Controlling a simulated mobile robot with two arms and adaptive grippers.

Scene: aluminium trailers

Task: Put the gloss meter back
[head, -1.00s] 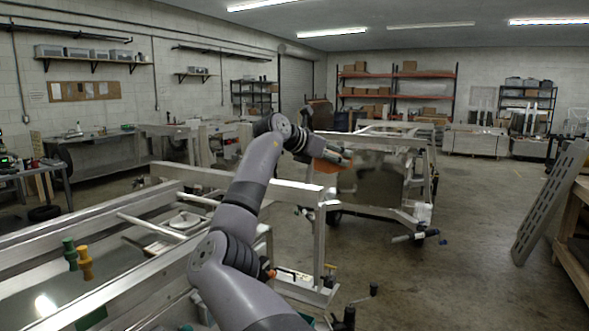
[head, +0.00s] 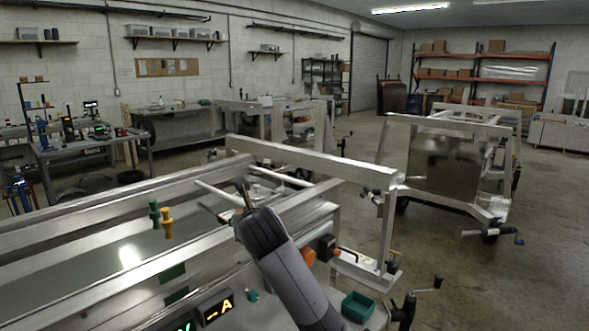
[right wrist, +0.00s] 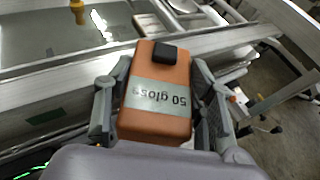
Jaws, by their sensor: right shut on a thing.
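The gloss meter (right wrist: 150,122) is an orange block with a grey label reading "50 gloss", upside down in the right wrist view, and a black part at its far end. My right gripper (right wrist: 160,78) is shut on it, one finger along each side. In the head view my right arm reaches up from the bottom over the near aluminium trailer frame; its wrist hides most of the gripper, and I cannot make out the meter there. My left gripper is in neither view.
A cluttered bench (head: 85,150) stands at left. Open floor lies at right.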

